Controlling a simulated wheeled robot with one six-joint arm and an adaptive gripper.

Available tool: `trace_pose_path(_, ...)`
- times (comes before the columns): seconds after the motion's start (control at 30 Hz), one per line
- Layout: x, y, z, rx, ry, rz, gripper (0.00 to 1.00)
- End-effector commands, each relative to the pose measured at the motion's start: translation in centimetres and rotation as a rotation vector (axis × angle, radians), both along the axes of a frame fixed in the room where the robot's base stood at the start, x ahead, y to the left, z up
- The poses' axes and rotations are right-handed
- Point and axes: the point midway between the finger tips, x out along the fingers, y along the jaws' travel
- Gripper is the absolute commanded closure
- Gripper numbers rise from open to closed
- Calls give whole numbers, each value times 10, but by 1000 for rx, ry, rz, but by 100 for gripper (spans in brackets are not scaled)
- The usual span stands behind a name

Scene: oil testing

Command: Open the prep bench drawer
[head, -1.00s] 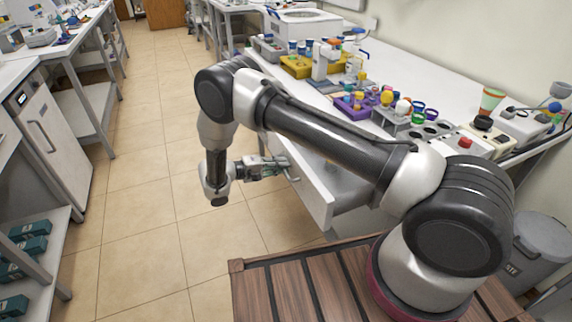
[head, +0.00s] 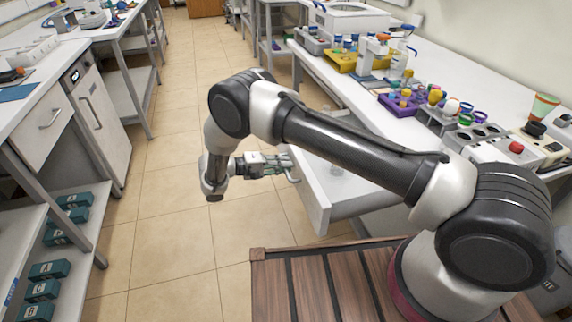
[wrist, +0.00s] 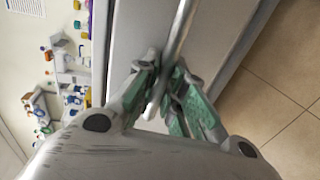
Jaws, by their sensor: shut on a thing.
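The prep bench drawer (head: 312,197) is white and stands pulled out from under the bench top in the head view, with part of its inside showing. Its front also fills the middle of the wrist view (wrist: 133,32). The bar handle (wrist: 181,28) runs between my fingers in the wrist view. My gripper (head: 290,166) is shut on this handle at the drawer front, and its green-padded fingers (wrist: 166,82) lie on both sides of the bar. My arm hides part of the drawer and the bench edge.
The prep bench top (head: 450,92) carries a yellow rack (head: 355,60), a purple rack (head: 398,103) and instruments. Tiled floor (head: 180,235) is free left of my gripper. Another bench with a cabinet (head: 100,120) stands at left.

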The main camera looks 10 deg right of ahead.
Motion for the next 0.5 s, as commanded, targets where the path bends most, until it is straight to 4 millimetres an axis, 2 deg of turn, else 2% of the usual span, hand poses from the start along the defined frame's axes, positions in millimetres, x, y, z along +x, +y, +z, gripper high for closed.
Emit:
trace_pose_path(0.2,0,0,-1,1,0,1,100)
trace_pose_path(0.23,0,0,-1,1,0,1,83)
trace_pose_path(0.27,0,0,-1,1,0,1,79)
trace_pose_path(0.5,0,0,0,0,0,1,79)
